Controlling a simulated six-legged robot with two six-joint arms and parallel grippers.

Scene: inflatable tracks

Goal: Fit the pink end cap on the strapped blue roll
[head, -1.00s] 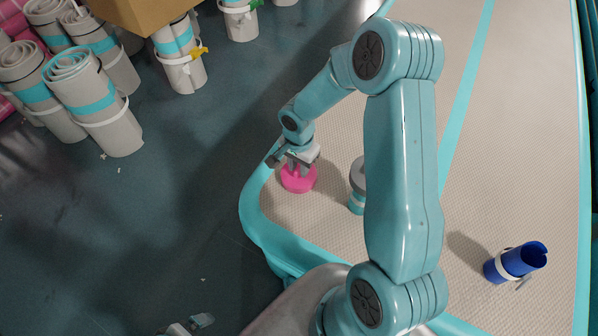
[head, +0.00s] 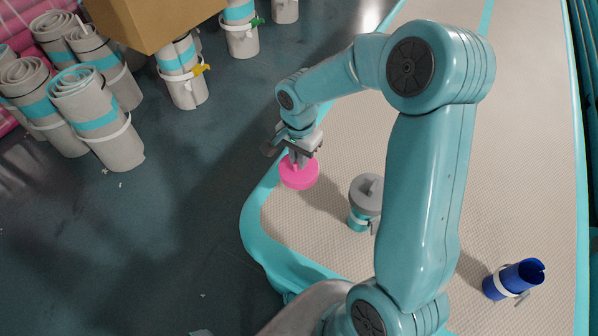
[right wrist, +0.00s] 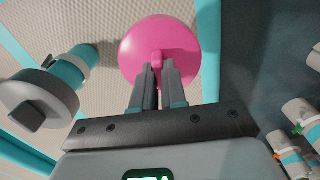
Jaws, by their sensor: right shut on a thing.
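The pink end cap (head: 299,174) is a round disc with a small grip tab, and it also shows in the right wrist view (right wrist: 160,48). My right gripper (head: 300,157) is shut on its tab and holds the cap near the left edge of the inflatable track; the fingers also show in the right wrist view (right wrist: 157,85). The strapped blue roll (head: 514,279) lies near the front right of the track, tilted, with a white strap around it and its rolled end open. It is well apart from the cap. My left gripper does not show.
A grey-capped roll (head: 366,198) with a teal band stands on the track (head: 300,215) between the cap and my right arm. Several grey rolls (head: 100,115) stand on the dark floor at the left, beside a cardboard box (head: 150,20). The track's right part is mostly bare.

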